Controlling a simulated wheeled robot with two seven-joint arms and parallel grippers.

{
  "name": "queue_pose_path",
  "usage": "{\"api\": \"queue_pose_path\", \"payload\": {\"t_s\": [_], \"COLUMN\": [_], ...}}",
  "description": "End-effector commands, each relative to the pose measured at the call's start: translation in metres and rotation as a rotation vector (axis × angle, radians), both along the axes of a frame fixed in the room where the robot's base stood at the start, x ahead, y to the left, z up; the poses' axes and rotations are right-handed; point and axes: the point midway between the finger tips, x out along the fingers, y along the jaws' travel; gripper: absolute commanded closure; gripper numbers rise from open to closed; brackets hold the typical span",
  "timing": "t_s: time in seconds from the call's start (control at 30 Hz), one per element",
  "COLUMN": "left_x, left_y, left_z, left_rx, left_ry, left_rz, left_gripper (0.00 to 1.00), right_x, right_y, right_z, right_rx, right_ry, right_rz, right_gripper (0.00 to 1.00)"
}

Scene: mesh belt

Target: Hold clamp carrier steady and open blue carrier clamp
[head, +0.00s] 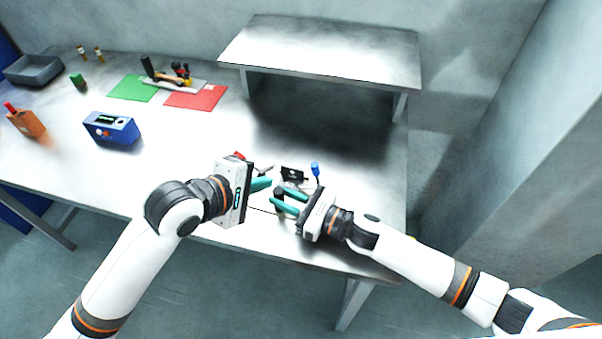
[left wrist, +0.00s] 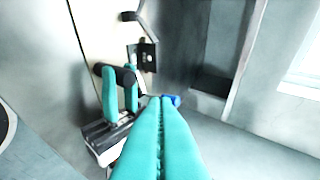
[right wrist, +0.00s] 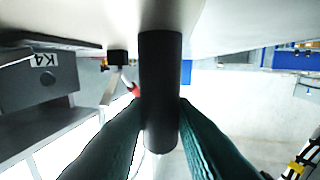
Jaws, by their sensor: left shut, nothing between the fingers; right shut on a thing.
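The clamp carrier shows as a small black bracket (head: 293,174) near the table's front edge, with a black cylindrical grip. A blue clamp handle (head: 315,168) stands up at its right. My right gripper (head: 276,199) is shut on the black grip (right wrist: 160,85), which lies between its teal fingers. My left gripper (head: 268,183) is shut and empty, left of the bracket and apart from the blue handle in the head view. In the left wrist view, the blue handle (left wrist: 173,100) shows partly hidden behind the left fingertips; I cannot tell about contact there.
A grey block marked K4 (right wrist: 45,78) shows in the right wrist view. A raised metal shelf (head: 320,55) stands behind. Green (head: 132,89) and red (head: 196,96) mats, a blue box (head: 111,130) and an orange box (head: 27,123) lie left. The table's middle is clear.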

Motion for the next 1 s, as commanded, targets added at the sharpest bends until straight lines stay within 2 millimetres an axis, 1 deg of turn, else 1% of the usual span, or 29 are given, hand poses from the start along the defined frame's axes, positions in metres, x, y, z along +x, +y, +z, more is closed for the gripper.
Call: {"api": "queue_pose_path", "payload": {"t_s": [0.03,0.2,0.63,0.77,1.0], "left_x": [-0.004,-0.016,-0.016,-0.009,0.015], "left_y": [0.002,0.005,0.004,-0.003,-0.031], "left_z": [0.006,0.012,0.010,0.001,-0.031], "left_rx": [0.012,0.049,0.056,0.055,0.056], "left_ry": [0.025,0.084,0.095,0.096,0.098], "left_rz": [-0.021,-0.073,-0.080,-0.080,-0.079], "left_gripper": [1.00,1.00,1.00,1.00,1.00], "right_x": [0.000,0.000,0.000,0.000,0.000], "right_y": [0.000,0.000,0.000,0.000,0.000], "right_z": [0.000,0.000,0.000,0.000,0.000], "right_rx": [0.000,0.000,0.000,0.000,0.000], "right_ry": [0.000,0.000,0.000,0.000,0.000], "right_rz": [0.000,0.000,0.000,0.000,0.000], "right_gripper": [1.00,1.00,1.00,1.00,1.00]}}
